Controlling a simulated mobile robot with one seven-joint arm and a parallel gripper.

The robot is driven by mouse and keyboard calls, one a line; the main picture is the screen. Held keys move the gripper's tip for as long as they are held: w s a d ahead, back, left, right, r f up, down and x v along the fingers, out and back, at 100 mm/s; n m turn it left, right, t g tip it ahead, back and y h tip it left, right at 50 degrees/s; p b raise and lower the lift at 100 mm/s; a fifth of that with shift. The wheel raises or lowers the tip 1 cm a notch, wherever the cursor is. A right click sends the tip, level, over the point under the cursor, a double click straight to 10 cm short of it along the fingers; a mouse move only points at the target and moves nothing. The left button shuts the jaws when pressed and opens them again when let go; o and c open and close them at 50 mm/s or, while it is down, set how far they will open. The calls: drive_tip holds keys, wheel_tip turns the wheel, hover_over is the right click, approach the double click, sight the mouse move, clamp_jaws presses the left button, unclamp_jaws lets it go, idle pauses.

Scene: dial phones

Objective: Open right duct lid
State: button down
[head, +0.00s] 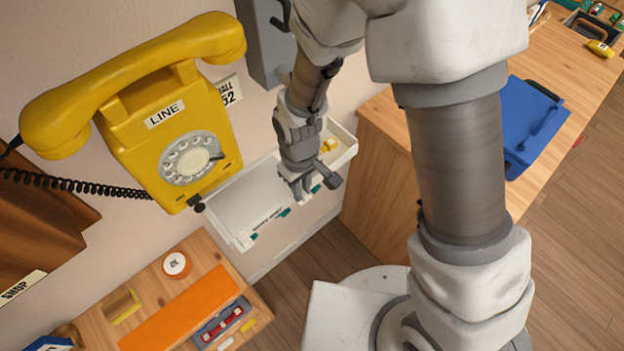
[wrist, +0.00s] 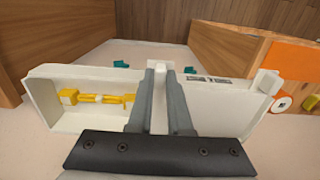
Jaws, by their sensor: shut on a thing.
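A white wall duct (head: 243,228) runs along the wall below the yellow phone. Its right end is an uncovered compartment holding a yellow part; in the wrist view this open compartment (wrist: 60,115) is on the left, with a yellow cable-like piece (wrist: 100,98) inside. Beside it lies a flat white lid (head: 238,196) with a printed label; it also shows in the wrist view (wrist: 225,95). My gripper (head: 313,190) is shut on a narrow white upright piece (wrist: 159,115) at the boundary between lid and open compartment. Whether this piece belongs to the lid is unclear. The gripper partly hides the duct's middle.
Teal clips (wrist: 190,70) sit along the duct's front edge. The yellow phone (head: 170,125) hangs on the left. A wooden bench (head: 205,255) with an orange mat (head: 180,308) stands below, and a wooden cabinet (head: 385,165) stands right. Floor (head: 325,255) shows between them.

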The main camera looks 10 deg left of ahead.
drive_tip(key=c, duration=0.8)
unclamp_jaws()
drive_tip(key=shift+c, duration=0.2)
drive_tip(key=shift+r, duration=0.15)
wheel_tip(320, 180, up, 17)
drive_tip(key=p, duration=0.2)
drive_tip(key=shift+r, duration=0.1)
drive_tip(key=w+d+r+m+t, duration=0.1)
drive_tip(key=d+r+m+t, duration=0.3)
drive_tip(key=d+r, duration=0.75)
drive_tip(key=s+d+r+m, duration=0.1)
drive_tip(key=s+d+m, duration=0.1)
drive_tip(key=d, duration=0.4)
drive_tip(key=s+d+r+m+t, duration=0.1)
drive_tip(key=s+d+r+m, duration=0.1)
drive_tip(key=s+d+m, duration=0.1)
drive_tip(key=d+m, duration=0.1)
drive_tip(key=d, duration=0.1)
drive_tip(key=shift+s+d+r+t, duration=0.3)
drive_tip(key=shift+d, duration=0.1)
